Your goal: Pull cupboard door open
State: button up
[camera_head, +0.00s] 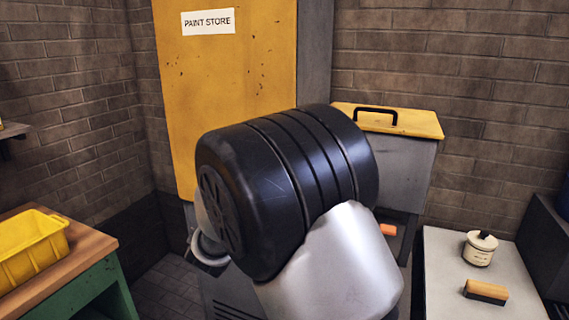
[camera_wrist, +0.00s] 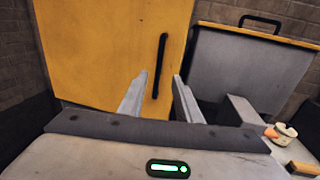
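The yellow cupboard door (camera_head: 240,85) with a "PAINT STORE" label (camera_head: 208,21) stands at the back, left of centre in the head view. The door looks shut. It also fills the left of the wrist view (camera_wrist: 95,50). Its black upright handle (camera_wrist: 160,65) shows in the wrist view and is hidden behind my arm in the head view. My gripper (camera_wrist: 157,97) is open, one finger to each side of the handle's lower part in the picture. I cannot tell how far the fingertips are from the handle. Nothing is between the fingers that I can see touching them.
A grey bin with a yellow lid (camera_head: 395,121) and black handle stands right of the cupboard. A pale table (camera_head: 450,260) at right holds a small pot (camera_head: 480,248) and a brush (camera_head: 486,291). A workbench (camera_head: 75,262) with a yellow tray (camera_head: 30,246) is at left.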

jog(key=w+d, duration=0.2)
jog(key=w, duration=1.4)
jog(key=shift+w+d+p, duration=0.25)
jog(key=shift+w+p, duration=0.15)
jog(key=shift+p, duration=0.05)
grip_shut()
